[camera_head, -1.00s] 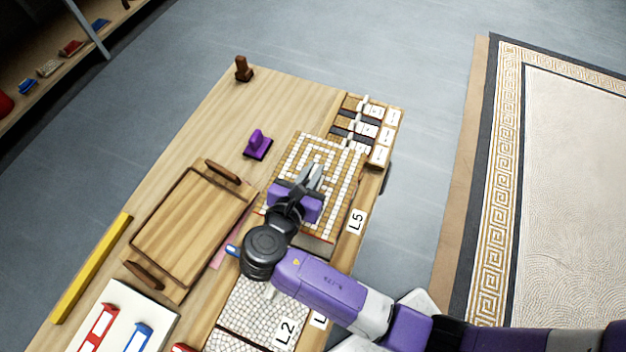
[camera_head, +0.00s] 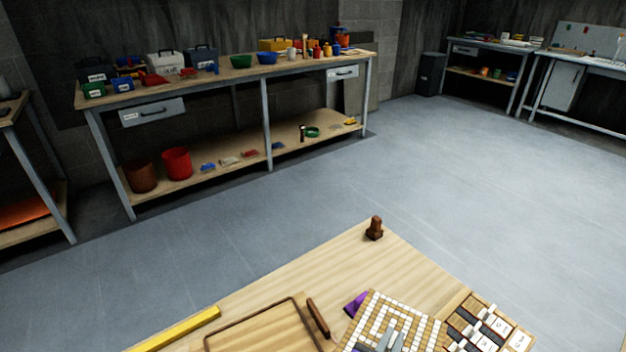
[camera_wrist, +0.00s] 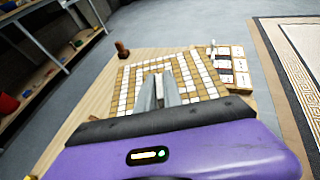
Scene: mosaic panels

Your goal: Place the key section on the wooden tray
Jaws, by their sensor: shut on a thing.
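The key section (camera_head: 408,318), a square mosaic panel with a white and tan meander of small tiles, shows at the bottom edge of the head view. It also fills the middle of the wrist view (camera_wrist: 128,88). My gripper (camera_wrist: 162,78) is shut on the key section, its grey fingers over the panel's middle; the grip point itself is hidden. In the head view only the fingertips of my gripper (camera_head: 391,340) show. I cannot tell whether the panel is lifted. The wooden tray (camera_head: 262,333), with a dark rim and handle, lies left of the panel, partly cut off.
A sample box (camera_head: 490,328) with labelled compartments stands right of the panel. A brown wooden stamp (camera_head: 374,229) stands at the table's far corner, a yellow bar (camera_head: 180,330) at the left edge. Bare tabletop (camera_head: 345,265) lies behind the tray.

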